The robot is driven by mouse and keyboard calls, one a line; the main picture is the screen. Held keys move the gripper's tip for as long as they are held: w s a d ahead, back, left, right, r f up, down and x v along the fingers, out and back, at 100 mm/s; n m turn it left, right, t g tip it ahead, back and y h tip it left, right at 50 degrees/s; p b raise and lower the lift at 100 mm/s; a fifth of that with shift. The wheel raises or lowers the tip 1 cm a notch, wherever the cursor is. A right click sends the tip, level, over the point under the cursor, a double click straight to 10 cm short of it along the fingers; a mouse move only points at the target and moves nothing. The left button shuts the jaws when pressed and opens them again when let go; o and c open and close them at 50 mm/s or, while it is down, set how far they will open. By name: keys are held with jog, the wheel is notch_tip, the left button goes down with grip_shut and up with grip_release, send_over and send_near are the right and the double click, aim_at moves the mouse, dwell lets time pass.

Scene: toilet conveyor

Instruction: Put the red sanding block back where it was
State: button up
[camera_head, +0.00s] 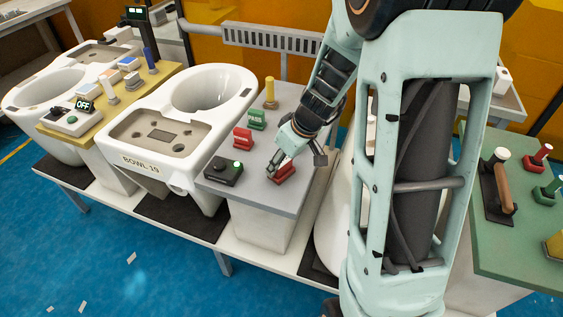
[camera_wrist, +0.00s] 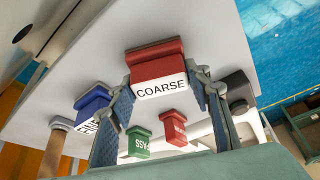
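The red sanding block (camera_wrist: 158,68), with a white face reading COARSE, sits between the fingers of my gripper (camera_wrist: 160,88) in the wrist view. Both fingertips appear to meet its sides. In the head view the red block (camera_head: 282,174) is low at the right edge of the grey worktop (camera_head: 250,187), below my gripper (camera_head: 283,155). It looks upright and on or very close to the worktop; any small gap is hidden.
Another red block (camera_head: 243,138), a green PASS block (camera_head: 256,119) and a yellow-handled tool (camera_head: 270,92) stand behind on the worktop. A black button box (camera_head: 223,171) is at its front left. A white toilet bowl (camera_head: 160,155) stands left; a green-topped table (camera_head: 520,230) is right.

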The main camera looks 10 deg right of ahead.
jog(key=o, duration=0.4)
jog(key=shift+c, duration=0.2)
jog(key=shift+r+p, duration=0.35)
jog(key=shift+r, duration=0.2)
jog(key=p+v, duration=0.1)
jog(key=v, duration=1)
jog(key=shift+s, duration=0.15)
jog(key=shift+d+r, duration=0.1)
